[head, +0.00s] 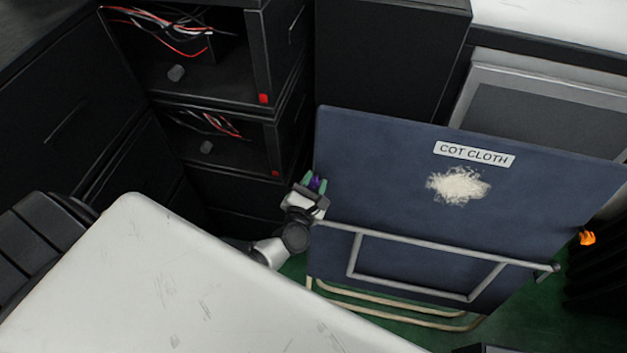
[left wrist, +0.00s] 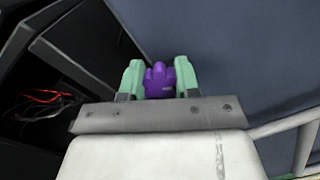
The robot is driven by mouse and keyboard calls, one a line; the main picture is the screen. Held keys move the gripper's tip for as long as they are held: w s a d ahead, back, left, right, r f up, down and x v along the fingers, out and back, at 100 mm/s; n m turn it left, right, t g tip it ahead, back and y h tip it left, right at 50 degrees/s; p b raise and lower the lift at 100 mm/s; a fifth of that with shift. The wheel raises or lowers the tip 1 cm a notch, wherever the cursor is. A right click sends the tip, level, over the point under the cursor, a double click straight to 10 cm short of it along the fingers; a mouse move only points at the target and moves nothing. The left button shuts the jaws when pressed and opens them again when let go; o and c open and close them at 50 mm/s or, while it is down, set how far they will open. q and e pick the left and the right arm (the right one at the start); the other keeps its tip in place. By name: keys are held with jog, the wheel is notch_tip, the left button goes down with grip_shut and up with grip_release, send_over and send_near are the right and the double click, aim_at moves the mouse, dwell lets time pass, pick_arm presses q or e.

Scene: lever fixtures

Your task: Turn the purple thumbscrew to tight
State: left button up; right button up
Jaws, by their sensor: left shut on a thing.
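The purple thumbscrew (head: 316,184) is at the left edge of the dark blue board (head: 400,160). In the left wrist view the purple thumbscrew (left wrist: 158,80) sits between two green fingertips. My left gripper (head: 314,182) is shut on it, with one finger on each side. In the left wrist view my left gripper (left wrist: 159,78) covers the screw's sides. Any tight or loose marking cannot be seen. My right gripper is not in view.
The board carries a "COT CLOTH" label (head: 474,154) and a metal tube frame (head: 440,258). An orange knob (head: 587,238) is at its right side. Black cabinets with red and white wires (head: 190,35) stand to the left. The floor (head: 540,325) is green.

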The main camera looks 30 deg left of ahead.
pick_arm(q)
jog(key=m+h+p, duration=0.1)
jog(key=m, duration=0.3)
jog(key=m+g+p, duration=0.1)
jog(key=m+p, duration=0.1)
jog(key=m, duration=0.2)
jog(key=shift+r+h, duration=0.1)
jog(key=shift+h, duration=0.2)
jog(key=m+p, duration=0.2)
jog(key=m, duration=0.1)
jog(key=shift+m+g, duration=0.3)
jog(key=shift+f+m+h+p, duration=0.2)
jog(key=shift+m+h+p, duration=0.1)
jog(key=shift+m+p, duration=0.6)
jog(key=o, duration=0.9)
jog(key=shift+s, duration=0.1)
jog(key=s, duration=0.3)
jog(key=s+r, duration=0.1)
jog(key=s, duration=0.3)
jog(key=s+r, duration=0.1)
jog(key=s, duration=0.2)
jog(key=shift+s+d+r, duration=0.1)
jog(key=shift+s+d, duration=0.1)
jog(key=shift+d, duration=0.05)
